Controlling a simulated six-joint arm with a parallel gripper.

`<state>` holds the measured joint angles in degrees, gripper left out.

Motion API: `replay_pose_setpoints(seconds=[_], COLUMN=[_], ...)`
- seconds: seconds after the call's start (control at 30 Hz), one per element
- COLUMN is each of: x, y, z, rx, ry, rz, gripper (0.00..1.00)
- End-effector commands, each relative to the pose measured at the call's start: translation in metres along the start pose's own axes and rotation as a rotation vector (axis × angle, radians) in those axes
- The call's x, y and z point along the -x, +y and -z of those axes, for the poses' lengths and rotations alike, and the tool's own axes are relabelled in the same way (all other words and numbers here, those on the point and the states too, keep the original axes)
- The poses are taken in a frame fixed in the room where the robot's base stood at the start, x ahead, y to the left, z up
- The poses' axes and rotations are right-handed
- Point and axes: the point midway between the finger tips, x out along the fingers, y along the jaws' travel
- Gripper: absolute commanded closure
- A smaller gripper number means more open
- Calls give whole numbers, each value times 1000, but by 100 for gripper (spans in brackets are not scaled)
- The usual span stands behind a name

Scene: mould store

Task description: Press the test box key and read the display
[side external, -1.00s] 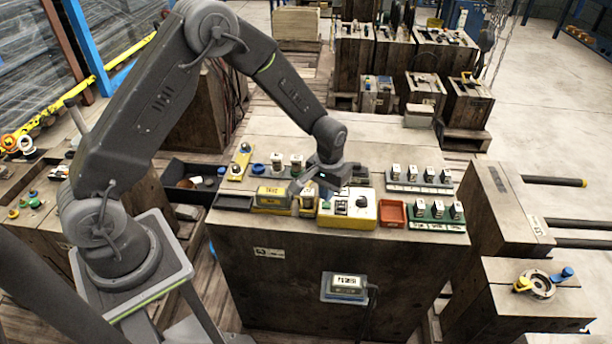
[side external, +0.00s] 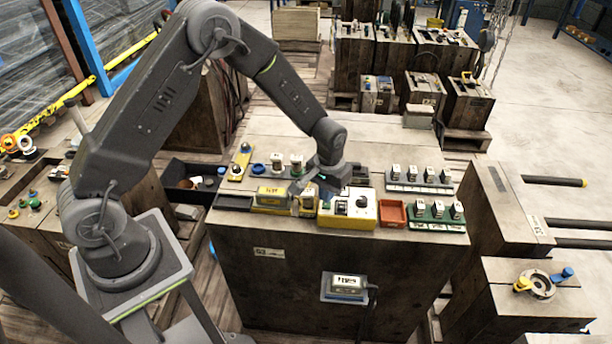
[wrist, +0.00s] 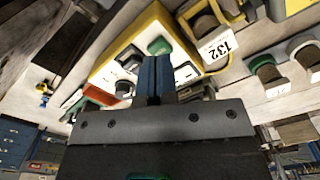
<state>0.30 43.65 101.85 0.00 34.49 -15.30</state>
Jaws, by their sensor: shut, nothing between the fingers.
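The test box (side external: 362,214) is a yellow-edged box with a white top, on the near side of the wooden bench. The wrist view shows its white top (wrist: 108,68) with a green key (wrist: 160,46) and black fittings. My gripper (wrist: 154,60) is shut and empty, its blue fingertips close to the green key. Whether they touch it I cannot tell. In the side view, my gripper hides part of the box's far side. A small framed display (side external: 346,282) on the bench's front face has dark characters, too small to read surely.
A red tray (side external: 392,214) sits right of the test box, with a green rack (side external: 437,224) of small blocks beyond it. A yellow block with a pale label (side external: 271,191) stands to the left. A dark open bin (side external: 178,187) is further left.

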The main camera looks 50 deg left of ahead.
Motion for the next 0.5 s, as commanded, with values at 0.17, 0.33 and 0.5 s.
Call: replay_pose_setpoints(seconds=[0.17, 0.33, 0.5], x=[-3, -5, -8], y=[0, 0, 0], z=[0, 0, 0], rx=[0, 0, 0], ry=[0, 0, 0], rz=[0, 0, 0], gripper=[100, 100, 100])
